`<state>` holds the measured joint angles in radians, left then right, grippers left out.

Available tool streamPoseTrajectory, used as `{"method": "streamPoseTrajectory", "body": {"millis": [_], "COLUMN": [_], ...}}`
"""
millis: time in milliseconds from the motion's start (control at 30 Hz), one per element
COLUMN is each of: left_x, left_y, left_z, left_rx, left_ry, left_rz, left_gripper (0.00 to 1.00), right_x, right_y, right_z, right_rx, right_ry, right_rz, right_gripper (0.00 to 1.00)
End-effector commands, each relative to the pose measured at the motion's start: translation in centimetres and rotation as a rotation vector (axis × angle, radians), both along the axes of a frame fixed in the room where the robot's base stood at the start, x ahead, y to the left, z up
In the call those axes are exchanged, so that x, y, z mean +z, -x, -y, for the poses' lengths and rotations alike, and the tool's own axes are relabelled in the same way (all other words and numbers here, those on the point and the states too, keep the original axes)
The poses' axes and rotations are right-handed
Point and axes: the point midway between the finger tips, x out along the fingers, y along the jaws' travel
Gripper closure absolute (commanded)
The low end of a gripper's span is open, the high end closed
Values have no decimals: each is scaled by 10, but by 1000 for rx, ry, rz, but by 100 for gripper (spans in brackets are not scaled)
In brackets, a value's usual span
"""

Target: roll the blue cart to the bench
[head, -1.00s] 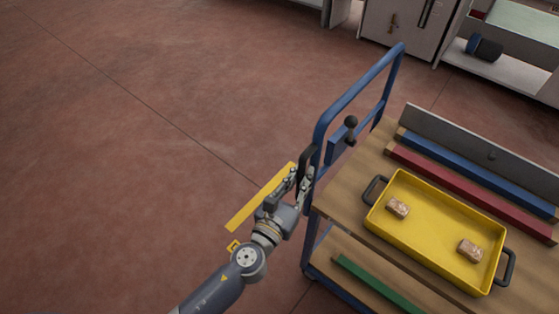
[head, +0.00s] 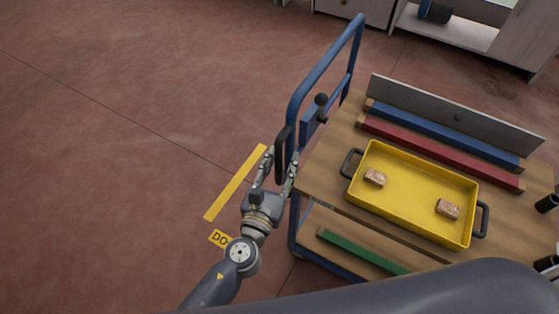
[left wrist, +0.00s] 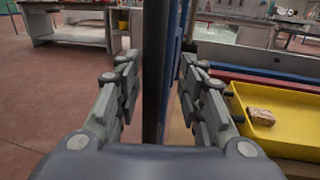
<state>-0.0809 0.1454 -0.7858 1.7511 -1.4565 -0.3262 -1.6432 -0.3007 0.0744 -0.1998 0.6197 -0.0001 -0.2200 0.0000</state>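The blue cart has a blue tube push handle (head: 325,65) at its left end and a wooden top (head: 325,170). A black upright grip (head: 279,158) is on the near side of the handle. My left gripper (head: 277,172) is open, with its fingers spread on either side of this black grip. In the left wrist view the dark bar (left wrist: 160,70) stands upright between the two fingers, with a narrow gap at the left finger. Contact cannot be told. My right gripper is out of view; a dark part of my own body covers the bottom right. I cannot identify the bench.
The cart carries a yellow tray (head: 410,205) with two brown blocks, plus blue and red bars (head: 440,152). A green bar (head: 360,252) lies on its lower shelf. A yellow floor strip (head: 236,183) lies left of the cart. Grey cabinets stand behind. The left floor is clear.

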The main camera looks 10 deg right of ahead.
Motion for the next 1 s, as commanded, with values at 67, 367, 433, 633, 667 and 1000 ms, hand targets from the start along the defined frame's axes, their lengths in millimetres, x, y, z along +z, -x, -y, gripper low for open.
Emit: {"method": "streamPoseTrajectory", "body": {"millis": [67, 367, 433, 633, 667, 1000], "left_x": [1, 0, 0, 0, 0, 1], "left_y": [-1, 14, 26, 65, 71, 106], "left_z": [-1, -9, -14, -34, -37, -54], "left_rx": [2, 3, 2, 1, 0, 0], "left_ry": [0, -1, -2, -3, -4, 0], "left_rz": [1, 0, 0, -1, 0, 1], "left_gripper": [64, 64, 64, 64, 64, 64], "right_x": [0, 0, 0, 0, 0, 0], "right_y": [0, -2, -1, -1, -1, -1], "right_z": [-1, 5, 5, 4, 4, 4], "right_rx": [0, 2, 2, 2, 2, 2], "right_ry": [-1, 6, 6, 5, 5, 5], "right_rz": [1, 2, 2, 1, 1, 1], "right_gripper": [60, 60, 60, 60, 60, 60]}}
